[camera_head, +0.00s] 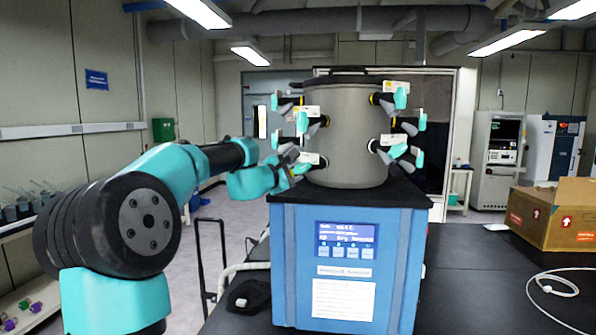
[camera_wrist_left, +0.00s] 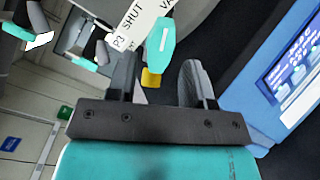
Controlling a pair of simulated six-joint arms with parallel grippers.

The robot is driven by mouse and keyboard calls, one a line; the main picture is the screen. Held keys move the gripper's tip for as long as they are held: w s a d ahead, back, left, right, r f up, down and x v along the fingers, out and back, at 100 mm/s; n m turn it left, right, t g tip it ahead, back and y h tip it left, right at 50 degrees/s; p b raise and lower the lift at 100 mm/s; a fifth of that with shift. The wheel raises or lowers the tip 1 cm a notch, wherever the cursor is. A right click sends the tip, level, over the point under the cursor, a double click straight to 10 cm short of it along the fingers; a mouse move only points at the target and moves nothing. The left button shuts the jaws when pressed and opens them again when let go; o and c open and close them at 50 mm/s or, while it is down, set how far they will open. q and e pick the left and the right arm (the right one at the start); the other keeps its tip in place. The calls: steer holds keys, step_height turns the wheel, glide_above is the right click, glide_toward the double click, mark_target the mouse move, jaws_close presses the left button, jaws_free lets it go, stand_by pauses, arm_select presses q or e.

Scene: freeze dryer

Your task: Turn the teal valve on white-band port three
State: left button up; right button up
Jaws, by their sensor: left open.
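In the left wrist view, a white tag (camera_wrist_left: 140,24) reads "P3", "SHUT" and part of "VA". A teal valve handle (camera_wrist_left: 161,42) hangs beside it, with a yellow piece (camera_wrist_left: 151,78) below. My left gripper (camera_wrist_left: 157,66) is open, its two dark fingers on either side of the valve area; I cannot tell whether they touch the handle. In the head view, my left gripper (camera_head: 289,157) is at the lower left port of the grey drum (camera_head: 348,140), beside its white tag (camera_head: 309,158). The gripper partly hides that port. My right gripper is not in view.
The drum carries other ports with teal valves, such as the upper left (camera_head: 302,121) and upper right (camera_head: 401,98). It stands on a blue cabinet (camera_head: 296,262) with a display. A cardboard box (camera_head: 548,225) and a white cable (camera_head: 553,283) are on the black bench at right.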

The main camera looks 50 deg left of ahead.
mark_target(299, 169)
arm_select(q)
steer(key=shift+w+a, duration=0.15)
steer(key=shift+w, duration=0.6)
steer(key=shift+w+a, duration=0.1)
steer(key=shift+w, duration=0.65)
jaws_close()
